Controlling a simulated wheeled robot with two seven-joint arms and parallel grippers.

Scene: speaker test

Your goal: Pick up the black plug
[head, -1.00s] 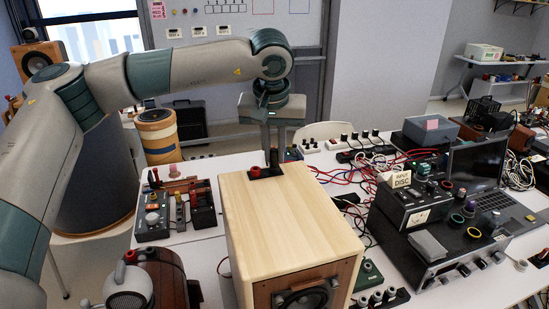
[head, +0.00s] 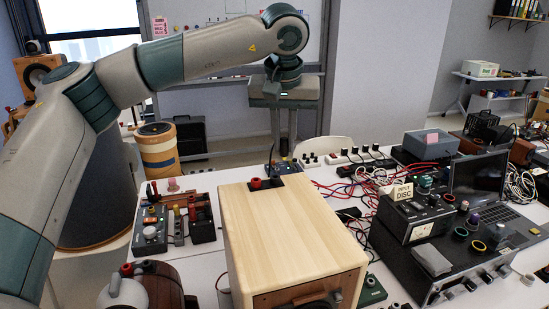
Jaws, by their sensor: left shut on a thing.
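My left gripper (head: 284,140) hangs above the far end of a light wooden speaker box (head: 290,225), fingers pointing down. It is shut on the black plug, which is too small and dark to make out clearly between the fingers. A thin dark cable (head: 270,160) curves down below it. On the box top, a black terminal plate (head: 278,181) carries a red plug (head: 256,183). The gripper is higher than the plate and apart from it. My right gripper is not in view.
Left of the box stand small testers (head: 151,231) and a brown round device (head: 150,285). On the right are a stacked amplifier (head: 420,222), a laptop (head: 478,175) and tangled cables (head: 360,190). Power strips (head: 350,157) line the back. The space above the box is free.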

